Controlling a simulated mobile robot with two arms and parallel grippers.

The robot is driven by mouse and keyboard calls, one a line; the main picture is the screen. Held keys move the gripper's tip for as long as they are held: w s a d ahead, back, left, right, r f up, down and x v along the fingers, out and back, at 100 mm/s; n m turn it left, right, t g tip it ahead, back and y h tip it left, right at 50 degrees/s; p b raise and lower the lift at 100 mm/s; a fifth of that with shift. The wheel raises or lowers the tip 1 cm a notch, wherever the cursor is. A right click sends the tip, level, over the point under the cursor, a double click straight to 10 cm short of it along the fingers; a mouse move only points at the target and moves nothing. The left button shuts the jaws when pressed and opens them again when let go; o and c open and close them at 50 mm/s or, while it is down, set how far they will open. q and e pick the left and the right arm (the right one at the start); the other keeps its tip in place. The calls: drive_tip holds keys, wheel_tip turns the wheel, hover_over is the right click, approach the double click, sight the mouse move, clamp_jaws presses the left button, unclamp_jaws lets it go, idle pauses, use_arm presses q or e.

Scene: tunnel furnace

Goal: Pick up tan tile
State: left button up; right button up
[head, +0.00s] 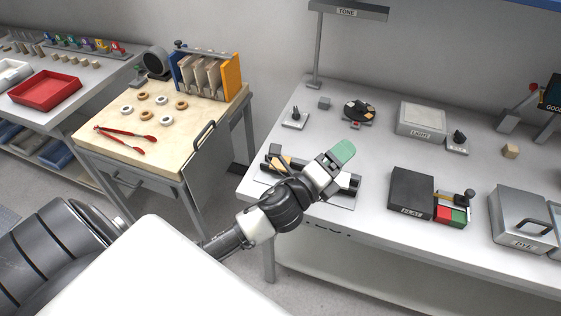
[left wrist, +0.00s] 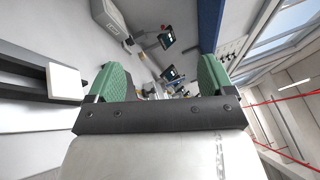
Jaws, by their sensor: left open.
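A small tan piece (head: 278,163), which looks like the tan tile, sits at the left end of a dark fixture (head: 351,186) on the white table. My left arm and gripper hide the middle of that fixture. My left gripper (head: 341,154) is above the fixture, to the right of the tan piece, with a green finger pad showing. In the left wrist view my left gripper (left wrist: 162,82) has its two green pads wide apart with nothing between them. A pale block (left wrist: 66,82) shows at the end of a dark bar left of the pads; I cannot tell whether it is the tile.
Behind the gripper are a dark round palette (head: 359,110) and a light box (head: 422,118). A dark box (head: 411,192) and a grey lidded box (head: 522,218) stand to the right. A tan cube (head: 510,151) sits farther right. A wooden cart (head: 160,140) stands left.

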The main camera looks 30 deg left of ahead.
use_arm(q)
drive_tip(key=d+r+m+g+h, duration=0.2)
drive_tip(key=d+m+g+h, duration=0.3)
drive_tip(key=m, duration=0.7)
drive_tip(key=d+r+m+g+h, duration=0.3)
drive_tip(key=m+h, duration=0.4)
drive_tip(key=m, duration=0.6)
drive_tip(key=w+a+f+m+g+y, duration=0.2)
drive_tip(key=a+f+m+g+y, duration=0.7)
drive_tip(key=m, duration=0.7)
drive_tip(key=a+r+m+g+y, duration=0.25)
drive_tip(key=a+y, duration=0.55)
drive_tip(key=a, duration=0.7)
drive_tip(key=shift+t, duration=0.25)
drive_tip(key=f, duration=0.1)
drive_tip(key=f+p, duration=0.1)
drive_tip(key=f, duration=0.2)
drive_tip(key=shift+w+d+f+p, duration=0.1)
drive_tip(key=shift+w+f+p, duration=0.2)
drive_tip(key=shift+w+p, duration=0.1)
drive_tip(key=f, duration=0.1)
drive_tip(key=f+p, duration=0.1)
drive_tip(key=f, duration=0.1)
drive_tip(key=f+p, duration=0.1)
drive_tip(key=shift+s+f, duration=0.35)
drive_tip(key=shift+f, duration=0.05)
drive_tip(key=shift+a+f, duration=0.2)
drive_tip(key=shift+f, duration=0.15)
